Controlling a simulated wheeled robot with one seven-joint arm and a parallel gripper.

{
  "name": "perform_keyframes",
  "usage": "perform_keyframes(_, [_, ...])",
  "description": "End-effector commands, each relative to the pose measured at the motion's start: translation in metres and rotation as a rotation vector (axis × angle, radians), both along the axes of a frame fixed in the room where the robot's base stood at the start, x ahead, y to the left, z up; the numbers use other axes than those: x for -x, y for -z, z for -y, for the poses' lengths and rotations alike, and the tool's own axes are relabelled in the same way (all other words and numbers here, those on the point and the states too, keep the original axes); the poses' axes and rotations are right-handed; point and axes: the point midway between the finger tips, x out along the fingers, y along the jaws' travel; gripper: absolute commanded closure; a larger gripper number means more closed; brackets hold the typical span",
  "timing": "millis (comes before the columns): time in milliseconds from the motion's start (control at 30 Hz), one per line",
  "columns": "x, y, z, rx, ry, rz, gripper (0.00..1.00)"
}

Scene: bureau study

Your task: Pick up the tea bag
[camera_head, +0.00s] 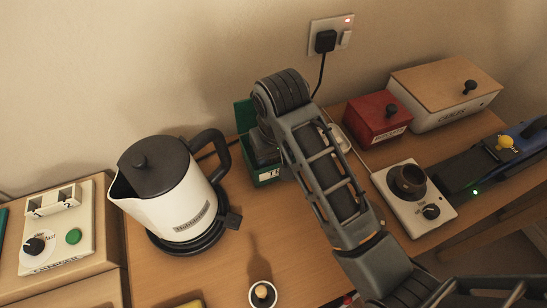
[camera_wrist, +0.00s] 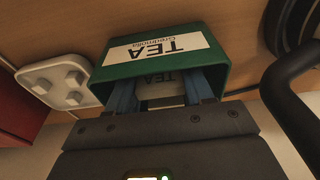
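The green tea box (camera_wrist: 100,75) with a white TEA label stands open in the wrist view. In the head view it shows behind my arm (camera_head: 262,174), with its green lid raised at the back. My gripper (camera_wrist: 162,92) reaches into the box, its blue fingers spread apart. A pale tea bag (camera_wrist: 160,103) with a TEA marking shows between the fingers. It is partly hidden by the box and the gripper body, and I cannot tell whether the fingers touch it.
A white kettle (camera_head: 165,205) with a black handle stands left of the box. A red box (camera_head: 375,120), a wooden-lidded box (camera_head: 445,88) and a white dial unit (camera_head: 433,190) stand to the right. A small cup (camera_head: 262,297) is at the front. A white socket strip (camera_wrist: 58,82) lies beside the box.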

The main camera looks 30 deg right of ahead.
Motion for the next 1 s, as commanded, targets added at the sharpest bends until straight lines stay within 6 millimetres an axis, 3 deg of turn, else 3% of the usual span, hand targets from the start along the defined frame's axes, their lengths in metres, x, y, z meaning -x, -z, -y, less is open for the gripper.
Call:
perform_keyframes(167, [0.000,0.000,0.000,0.000,0.000,0.000,0.79])
perform_keyframes(667, [0.000,-0.001,0.000,0.000,0.000,0.000,0.80])
perform_keyframes(1000, [-0.004,-0.016,0.000,0.000,0.000,0.000,0.80])
